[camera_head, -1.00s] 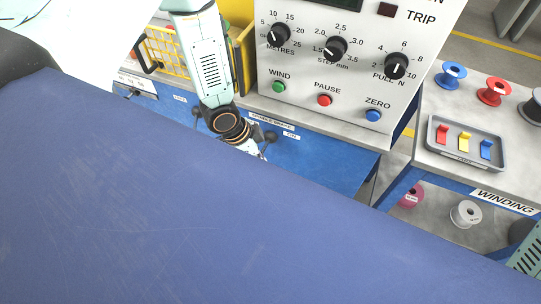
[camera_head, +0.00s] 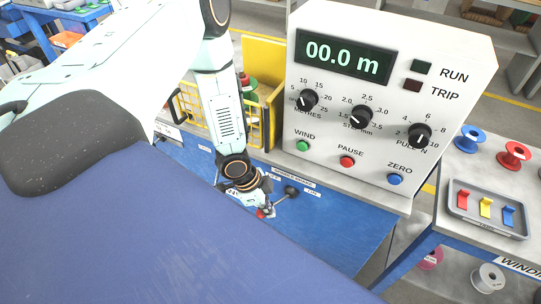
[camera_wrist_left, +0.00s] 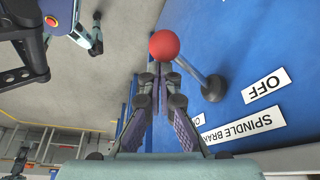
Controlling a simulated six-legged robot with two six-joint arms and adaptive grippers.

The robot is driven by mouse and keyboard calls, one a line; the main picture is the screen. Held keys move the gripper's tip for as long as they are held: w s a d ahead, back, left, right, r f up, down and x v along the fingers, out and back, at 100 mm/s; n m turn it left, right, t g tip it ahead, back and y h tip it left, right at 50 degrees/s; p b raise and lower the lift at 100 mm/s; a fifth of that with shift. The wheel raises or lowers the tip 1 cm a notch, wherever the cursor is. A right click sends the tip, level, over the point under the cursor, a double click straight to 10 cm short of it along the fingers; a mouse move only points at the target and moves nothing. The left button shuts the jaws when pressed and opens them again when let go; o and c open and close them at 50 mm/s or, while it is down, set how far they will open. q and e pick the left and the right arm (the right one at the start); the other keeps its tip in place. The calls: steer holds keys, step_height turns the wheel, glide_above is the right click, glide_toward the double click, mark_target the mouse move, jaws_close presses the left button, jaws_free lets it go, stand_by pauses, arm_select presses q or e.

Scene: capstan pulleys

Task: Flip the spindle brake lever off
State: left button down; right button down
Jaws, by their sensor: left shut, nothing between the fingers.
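The spindle brake lever (camera_wrist_left: 189,67) has a red ball knob (camera_wrist_left: 164,45) on a grey stem, with a dark round pivot on the blue panel. In the head view its dark pivot (camera_head: 291,191) and part of its red knob (camera_head: 260,213) show; the stem sticks out from the panel toward the front left. The OFF label (camera_wrist_left: 265,86) and SPINDLE BRAKE label (camera_wrist_left: 237,129) lie beside it; the ON label (camera_head: 312,192) is partly hidden in the wrist view. My left gripper (camera_wrist_left: 160,72) is shut and empty, its tips right by the knob; contact is unclear.
The grey control box (camera_head: 384,100) stands above the panel, close to my left arm. A yellow basket (camera_head: 187,112) is behind the arm. A grey tray (camera_head: 489,213) and spools are at right. My blue body covers the lower left.

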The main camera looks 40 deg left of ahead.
arm_select(q)
steer(key=shift+w+a, duration=0.1)
steer(key=shift+a, duration=0.15)
arm_select(e)
steer(key=shift+w+a, duration=0.15)
steer(key=shift+a, duration=0.15)
arm_select(q)
steer(key=shift+d, duration=0.15)
arm_select(e)
steer(key=shift+r, duration=0.1)
